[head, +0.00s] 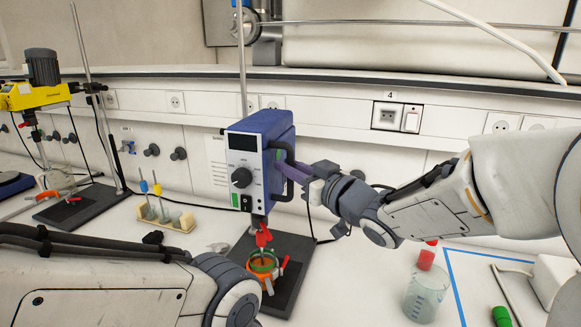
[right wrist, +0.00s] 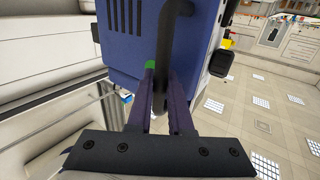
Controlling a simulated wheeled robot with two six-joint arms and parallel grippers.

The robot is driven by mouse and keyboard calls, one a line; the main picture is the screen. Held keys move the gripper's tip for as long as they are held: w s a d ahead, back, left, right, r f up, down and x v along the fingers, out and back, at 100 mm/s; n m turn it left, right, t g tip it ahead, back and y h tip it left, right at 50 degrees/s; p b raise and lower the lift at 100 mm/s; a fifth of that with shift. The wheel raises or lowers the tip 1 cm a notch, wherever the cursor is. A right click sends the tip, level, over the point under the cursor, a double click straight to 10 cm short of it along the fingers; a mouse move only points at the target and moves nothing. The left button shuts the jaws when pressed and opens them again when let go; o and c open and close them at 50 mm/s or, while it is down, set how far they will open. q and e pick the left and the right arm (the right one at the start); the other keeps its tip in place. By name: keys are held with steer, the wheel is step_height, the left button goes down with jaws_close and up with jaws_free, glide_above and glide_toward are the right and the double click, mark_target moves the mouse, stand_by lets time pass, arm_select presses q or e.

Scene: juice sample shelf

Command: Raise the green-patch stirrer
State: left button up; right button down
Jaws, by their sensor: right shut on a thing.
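The blue stirrer (head: 258,150) hangs on an upright rod (head: 242,60) in the middle of the head view. Its front has a dial, and a black bar handle (right wrist: 168,50) runs down its side. A small green patch (right wrist: 151,65) shows beside the handle in the right wrist view. My right gripper (head: 287,172) is shut on the handle, its purple fingers (right wrist: 164,90) on either side of the bar. Below the stirrer, a red chuck (head: 263,236) sits just over a jar of orange liquid (head: 262,271). My left arm enters at lower left; its gripper is out of view.
The stirrer's dark base plate (head: 285,293) rests on the white bench. A vial rack (head: 172,222) stands left of it, a yellow stirrer (head: 36,95) farther left. A beaker (head: 425,297) stands at lower right beside blue tape. A wall ledge runs behind.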

step_height(320, 180, up, 18)
steer(key=p, duration=1.3)
steer(key=shift+f, duration=0.15)
steer(key=c, duration=1.1)
jaws_free()
steer(key=shift+s+d+f, duration=0.1)
